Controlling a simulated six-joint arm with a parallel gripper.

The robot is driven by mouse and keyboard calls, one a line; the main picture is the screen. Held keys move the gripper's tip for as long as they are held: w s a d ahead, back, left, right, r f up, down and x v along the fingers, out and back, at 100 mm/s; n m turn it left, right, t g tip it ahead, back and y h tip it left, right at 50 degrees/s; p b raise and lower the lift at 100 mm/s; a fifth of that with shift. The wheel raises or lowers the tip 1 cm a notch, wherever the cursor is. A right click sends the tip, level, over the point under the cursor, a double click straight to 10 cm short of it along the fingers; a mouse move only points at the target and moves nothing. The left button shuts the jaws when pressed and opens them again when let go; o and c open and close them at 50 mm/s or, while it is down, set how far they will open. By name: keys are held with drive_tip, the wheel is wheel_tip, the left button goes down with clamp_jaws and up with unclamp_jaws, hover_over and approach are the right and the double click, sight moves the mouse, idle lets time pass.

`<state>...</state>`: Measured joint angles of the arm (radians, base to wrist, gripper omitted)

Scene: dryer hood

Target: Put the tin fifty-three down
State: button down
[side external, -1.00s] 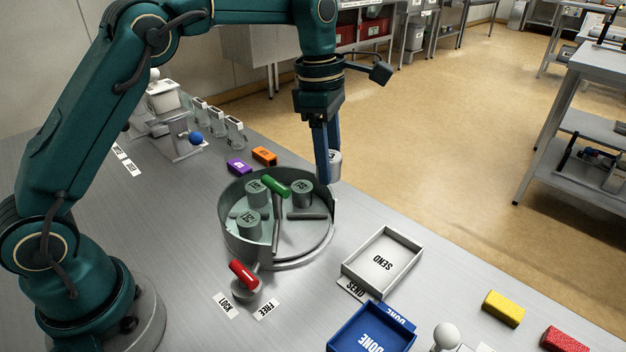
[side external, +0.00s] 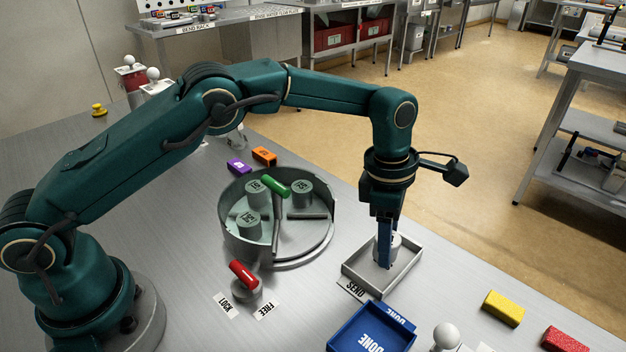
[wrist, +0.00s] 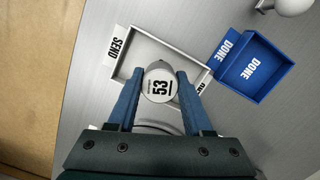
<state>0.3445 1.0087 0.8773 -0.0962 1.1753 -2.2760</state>
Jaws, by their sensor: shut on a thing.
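My gripper (side external: 385,252) is shut on the tin fifty-three (side external: 395,243), a small pale cylinder. In the wrist view the tin (wrist: 159,84) shows a white lid marked 53 between the two blue fingers (wrist: 158,95). It is upright over the grey SEND tray (side external: 407,283); the tray also shows in the wrist view (wrist: 131,40). I cannot tell whether the tin touches the tray floor. The fingers hide part of the tin and tray.
The blue DONE tray (side external: 372,330) is beside the SEND tray. A round hood (side external: 232,235) with several grey tins and a green handle (side external: 276,187) stands to the left. A red-handled lever (side external: 244,274) is in front of it. Yellow (side external: 503,308) and red (side external: 566,340) blocks lie at right.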

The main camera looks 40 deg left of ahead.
drive_tip(key=shift+f, duration=0.9)
drive_tip(key=shift+f, duration=0.15)
drive_tip(key=shift+c, duration=1.6)
unclamp_jaws()
